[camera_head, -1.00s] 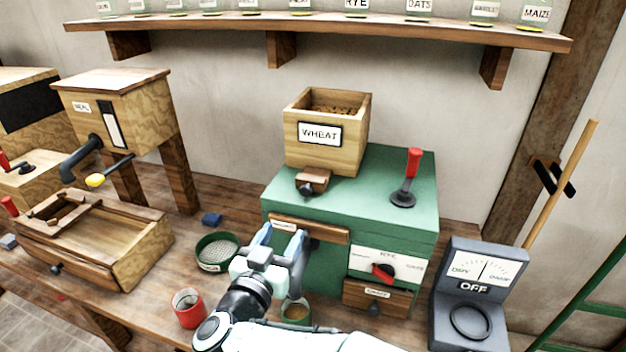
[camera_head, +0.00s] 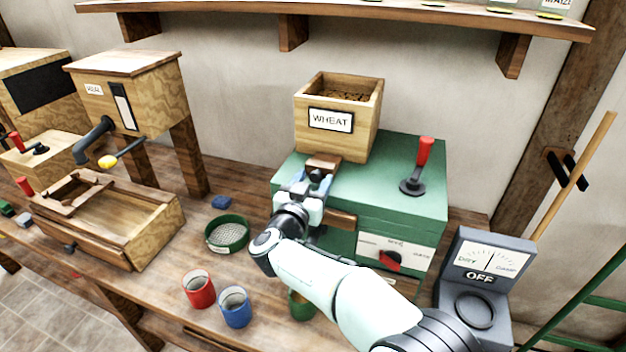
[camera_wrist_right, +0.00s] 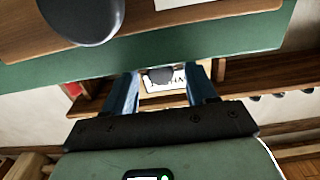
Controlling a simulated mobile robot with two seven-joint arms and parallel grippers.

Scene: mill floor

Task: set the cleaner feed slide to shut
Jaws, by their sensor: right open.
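The cleaner is a green box (camera_head: 400,205) on the bench. A wooden hopper (camera_head: 357,140) labelled WHEAT stands on it, with dark grain inside. The feed slide (camera_head: 323,163) is a small wooden block low on the hopper's front, jutting forward; its dark knob is partly hidden by my gripper. My right gripper (camera_head: 307,182) is open just in front of the slide, its fingers near the knob; I cannot tell if they touch it. In the right wrist view the fingers (camera_wrist_right: 165,92) are apart, a dark knob and a white label showing between them. My left gripper is not in view.
A red-handled lever (camera_head: 418,165) stands on the cleaner's top. A red dial (camera_head: 390,258) is on its front. Red (camera_head: 199,290) and blue (camera_head: 235,307) cups and a green sieve (camera_head: 227,234) are on the bench. A grey meter (camera_head: 483,270) reading OFF stands at right.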

